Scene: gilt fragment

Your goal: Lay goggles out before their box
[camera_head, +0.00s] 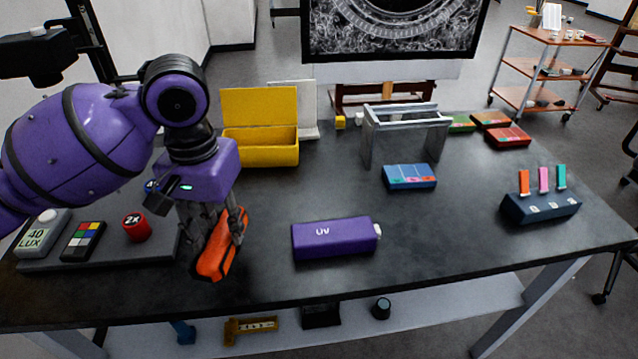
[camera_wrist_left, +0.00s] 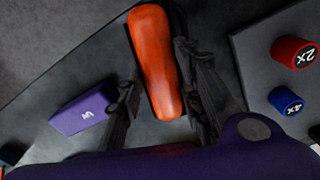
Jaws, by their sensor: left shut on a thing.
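My left gripper (camera_head: 217,232) is shut on an orange elongated object, which I take to be the goggles (camera_head: 213,260). It holds them tilted near the table's front edge, left of the purple UV block. I cannot tell whether they touch the table. In the left wrist view the goggles (camera_wrist_left: 155,60) lie between the two fingers (camera_wrist_left: 158,98). The yellow box (camera_head: 262,147) stands open at the back left, its lid raised; its inside is partly hidden. It is probably the goggles' box. My right gripper is not in view.
A purple UV block (camera_head: 335,238) lies right of the gripper. A dark tray (camera_head: 110,250) at left carries a colour chart (camera_head: 83,241) and a red 2x cylinder (camera_head: 135,227). A grey frame (camera_head: 405,140) and blue case (camera_head: 409,177) stand farther back. Table between yellow box and UV block is clear.

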